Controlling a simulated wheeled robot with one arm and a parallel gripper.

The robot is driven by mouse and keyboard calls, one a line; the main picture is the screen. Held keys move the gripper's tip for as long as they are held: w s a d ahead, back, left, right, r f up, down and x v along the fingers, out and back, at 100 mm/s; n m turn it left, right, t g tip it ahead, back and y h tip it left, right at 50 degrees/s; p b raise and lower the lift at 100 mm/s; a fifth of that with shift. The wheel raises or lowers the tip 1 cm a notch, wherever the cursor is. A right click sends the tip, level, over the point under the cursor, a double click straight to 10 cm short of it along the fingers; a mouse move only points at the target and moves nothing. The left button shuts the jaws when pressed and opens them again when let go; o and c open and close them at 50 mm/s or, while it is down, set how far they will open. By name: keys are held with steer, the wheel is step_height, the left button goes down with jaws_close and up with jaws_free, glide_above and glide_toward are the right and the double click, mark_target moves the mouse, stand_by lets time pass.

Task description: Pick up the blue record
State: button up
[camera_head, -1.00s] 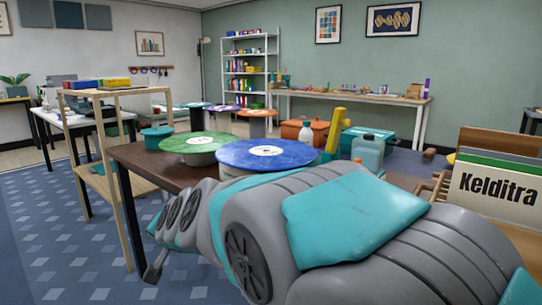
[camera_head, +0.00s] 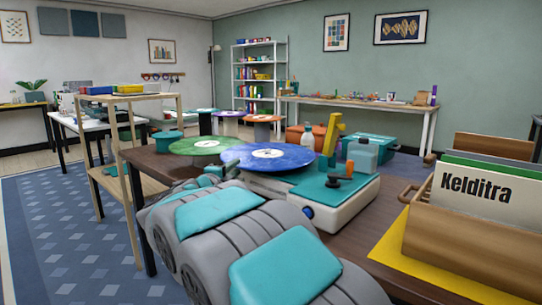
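The blue record (camera_head: 269,157), a flat disc with a white centre label, lies level at the middle of the head view. It appears to rest over the left part of a white and teal player-like machine (camera_head: 345,200) on the brown table (camera_head: 385,225). My grey and teal arm reaches from the bottom of the view toward the record's near left edge. The end of the arm, with my gripper (camera_head: 208,180), is small and mostly hidden behind my arm links. Its fingers cannot be made out, nor whether they touch the record.
A wooden "Kelditra" crate (camera_head: 480,235) sits on the right.

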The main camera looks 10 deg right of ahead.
mark_target(249, 157)
steer(key=shift+p+x, duration=0.3)
steer(key=shift+x, duration=2.55)
jaws_close()
